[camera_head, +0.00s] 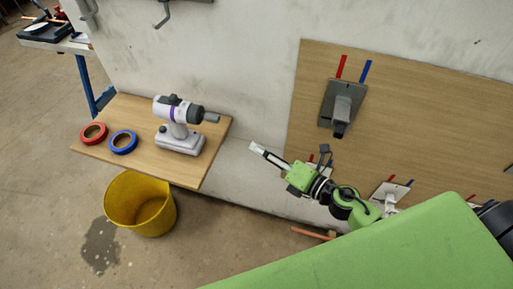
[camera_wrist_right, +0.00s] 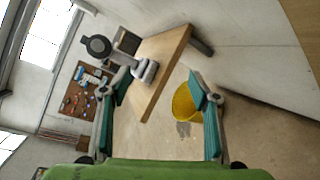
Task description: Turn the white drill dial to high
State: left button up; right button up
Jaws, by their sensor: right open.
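The white drill (camera_head: 181,138) stands upright on its base on the wooden shelf, its dark chuck pointing right. A purple band crosses its body and a dark part sits on top; the dial setting is too small to read. In the right wrist view the drill (camera_wrist_right: 145,70) shows beyond the left finger, partly hidden by it. My right gripper (camera_head: 262,153) is to the right of the drill, apart from it and past the shelf's right edge. Its two teal-padded fingers are spread and empty in the wrist view (camera_wrist_right: 160,82). My left gripper is not in view.
The wooden shelf (camera_head: 218,140) also holds a red tape roll (camera_head: 83,138) and a blue tape roll (camera_head: 114,149) at its left. A yellow bucket (camera_head: 120,205) stands on the floor below. A wooden panel (camera_head: 420,110) with grey holders is at right.

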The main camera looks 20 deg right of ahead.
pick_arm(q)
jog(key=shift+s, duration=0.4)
pick_arm(e)
jog(key=s+d+f+m+h, duration=0.1)
jog(key=d+f+m+h, duration=0.1)
jog(key=f, duration=0.6)
jog(key=s+d+f+m+g+h, duration=0.1)
jog(key=d+f+m+h, duration=0.1)
jog(key=d+f+m, duration=0.3)
jog(key=shift+s+f+m+h, duration=0.35)
jog(key=shift+f+m, duration=0.75)
jog(key=shift+f, duration=0.5)
jog(key=s+d+f+m+g+h, duration=0.25)
jog(key=s+f+m, duration=0.35)
jog(key=s+f, duration=0.4)
jog(key=s+d+f+m+g+h, duration=0.1)
jog(key=s+f+m+g, duration=0.5)
jog(key=f, duration=0.7)
jog(key=s+a+f+m+g, duration=0.2)
jog(key=s+f+m, duration=0.1)
jog(key=s, duration=0.8)
jog(key=s+a+f+m+g, duration=0.1)
jog(key=s+a+f+m, duration=0.2)
jog(key=s, duration=0.9)
notch_tip(320, 180, down, 3)
jog(key=shift+f+g, duration=0.15)
jog(key=shift+g, duration=0.2)
